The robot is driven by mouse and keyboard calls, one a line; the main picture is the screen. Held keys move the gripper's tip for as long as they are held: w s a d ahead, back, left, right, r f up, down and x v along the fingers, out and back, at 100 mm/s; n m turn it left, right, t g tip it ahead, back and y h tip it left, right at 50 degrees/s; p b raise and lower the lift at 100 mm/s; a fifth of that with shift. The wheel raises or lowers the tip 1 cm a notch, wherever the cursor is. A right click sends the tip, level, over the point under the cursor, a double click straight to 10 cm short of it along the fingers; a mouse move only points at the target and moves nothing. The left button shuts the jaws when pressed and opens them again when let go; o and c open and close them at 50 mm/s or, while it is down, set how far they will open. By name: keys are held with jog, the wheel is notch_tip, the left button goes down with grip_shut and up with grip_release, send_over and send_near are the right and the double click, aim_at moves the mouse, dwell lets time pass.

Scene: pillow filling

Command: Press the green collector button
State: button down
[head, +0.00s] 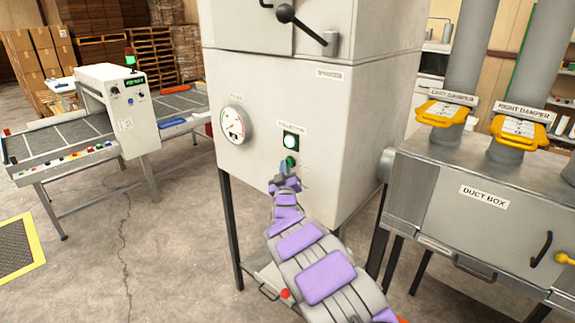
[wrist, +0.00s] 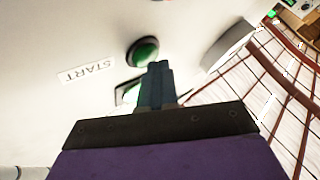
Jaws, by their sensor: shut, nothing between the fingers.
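A white cabinet (head: 270,90) carries a lit green indicator (head: 291,141) on a square plate and a round green button (head: 290,160) just below it. In the wrist view the round green button (wrist: 144,51) has a dark ring, and a START label (wrist: 88,71) is beside it. A second green part on a square plate (wrist: 128,93) is partly hidden behind my fingers there. My gripper (head: 285,168) is shut and empty. Its fingertips (wrist: 158,68) are right at the button's edge, overlapping it in view. I cannot tell whether they touch it.
A round gauge (head: 234,125) is left of the button on the same cabinet. A lever handle (head: 300,20) is above. The duct box (head: 470,205) with yellow-handled dampers stands at right. A conveyor (head: 60,140) stands at left, with clear concrete floor between.

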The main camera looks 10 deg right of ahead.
dwell(0.6)
jog(key=shift+s+a+f, duration=0.1)
jog(key=shift+s+a, duration=0.4)
jog(key=shift+a, duration=0.1)
jog(key=shift+s+a, duration=0.75)
jog(key=shift+a, duration=0.3)
jog(key=shift+s+a, duration=0.75)
jog(key=shift+a, duration=0.3)
jog(key=shift+d, duration=0.1)
